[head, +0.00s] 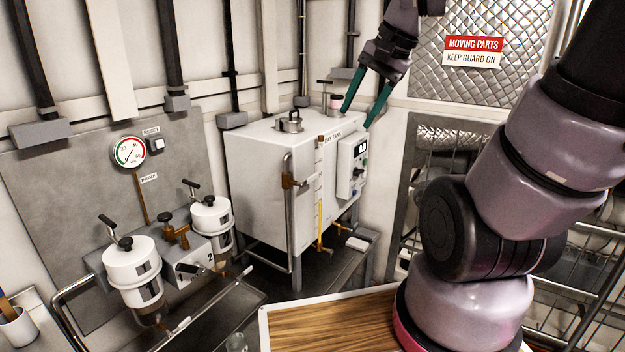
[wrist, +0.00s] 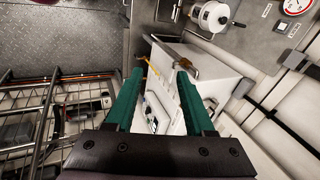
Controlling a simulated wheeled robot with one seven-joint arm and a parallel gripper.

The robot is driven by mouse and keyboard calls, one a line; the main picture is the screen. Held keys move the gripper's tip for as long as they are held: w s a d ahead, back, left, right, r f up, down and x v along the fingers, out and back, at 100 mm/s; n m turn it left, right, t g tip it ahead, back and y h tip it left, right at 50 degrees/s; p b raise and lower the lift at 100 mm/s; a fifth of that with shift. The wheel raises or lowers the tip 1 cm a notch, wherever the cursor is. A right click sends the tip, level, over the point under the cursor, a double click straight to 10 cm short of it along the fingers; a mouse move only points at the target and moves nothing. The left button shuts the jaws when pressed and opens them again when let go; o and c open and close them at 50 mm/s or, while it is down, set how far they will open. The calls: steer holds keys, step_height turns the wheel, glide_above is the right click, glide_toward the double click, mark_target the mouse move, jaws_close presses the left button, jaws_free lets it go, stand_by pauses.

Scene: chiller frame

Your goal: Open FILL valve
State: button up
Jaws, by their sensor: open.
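The white day tank (head: 270,160) stands at the middle of the head view. No FILL label is readable. A brass valve (head: 289,181) sits on the steel pipe at the tank's left front corner; brass behind the right fingertip in the wrist view (wrist: 183,65) seems to be this valve. A T-handled fitting (head: 325,92) stands on the tank top. Another brass fitting (head: 321,246) is at the foot of the yellow sight tube. My gripper (head: 357,117) is open and empty, fingers pointing down, by the tank's right end. Its green fingers also show in the wrist view (wrist: 160,75).
A control box (head: 352,165) is on the tank's right face. Two white filter canisters (head: 131,265) and a gauge (head: 129,152) are at left. A mesh guard (head: 480,45) and wire rack stand at right. A wooden-topped surface (head: 330,325) lies in front.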

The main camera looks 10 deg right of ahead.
steer(key=w+a+f+m+g+y, duration=0.2)
steer(key=w+f+m+g+y, duration=0.1)
steer(key=w+f+m, duration=0.5)
steer(key=m+t+y, duration=0.7)
steer(key=m+t, duration=0.4)
steer(key=m, duration=1.8)
glide_toward(314, 178)
steer(key=x, duration=1)
steer(key=shift+w+a, duration=0.15)
steer(key=shift+w, duration=0.1)
steer(key=shift+c, duration=0.3)
jaws_close()
